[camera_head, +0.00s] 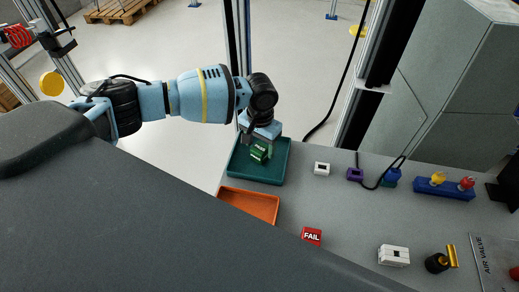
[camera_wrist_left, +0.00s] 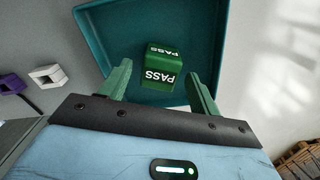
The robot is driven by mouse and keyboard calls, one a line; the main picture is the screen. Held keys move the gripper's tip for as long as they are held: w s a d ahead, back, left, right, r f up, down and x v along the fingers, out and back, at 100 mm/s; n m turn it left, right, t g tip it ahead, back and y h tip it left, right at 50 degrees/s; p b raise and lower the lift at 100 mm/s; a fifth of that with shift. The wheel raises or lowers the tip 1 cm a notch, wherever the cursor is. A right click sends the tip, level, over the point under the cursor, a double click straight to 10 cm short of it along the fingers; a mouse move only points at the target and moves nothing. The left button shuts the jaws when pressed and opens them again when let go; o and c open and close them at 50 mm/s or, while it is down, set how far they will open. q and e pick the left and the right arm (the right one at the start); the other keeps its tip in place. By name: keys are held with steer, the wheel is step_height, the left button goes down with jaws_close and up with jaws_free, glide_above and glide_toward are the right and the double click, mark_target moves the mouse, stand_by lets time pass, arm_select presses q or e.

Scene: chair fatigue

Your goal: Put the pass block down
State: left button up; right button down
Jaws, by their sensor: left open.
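The green pass block (camera_head: 260,152) is at the dark green tray (camera_head: 279,171) at the back left of the table. In the left wrist view, the block (camera_wrist_left: 160,68) shows white PASS lettering on two faces and lies over the floor of the tray (camera_wrist_left: 92,30). My left gripper (camera_head: 258,148) points down over the tray. In the left wrist view its two green fingers (camera_wrist_left: 160,82) stand apart on either side of the block, with gaps at both sides. My right gripper is not in view.
An orange tray (camera_head: 248,204) sits in front of the green tray. A red FAIL block (camera_head: 311,236) and a white block (camera_head: 321,169) are on the grey table. A purple part (camera_head: 355,174), blue holder (camera_head: 443,188) and white box (camera_head: 393,255) stand farther right.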

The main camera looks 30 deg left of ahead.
mark_target(260, 148)
arm_select(q)
step_height(260, 148, up, 9)
steer(key=shift+r, duration=0.2)
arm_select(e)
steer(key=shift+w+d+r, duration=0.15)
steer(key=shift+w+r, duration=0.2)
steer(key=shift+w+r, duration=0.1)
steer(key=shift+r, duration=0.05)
arm_select(q)
steer(key=shift+f, duration=0.1)
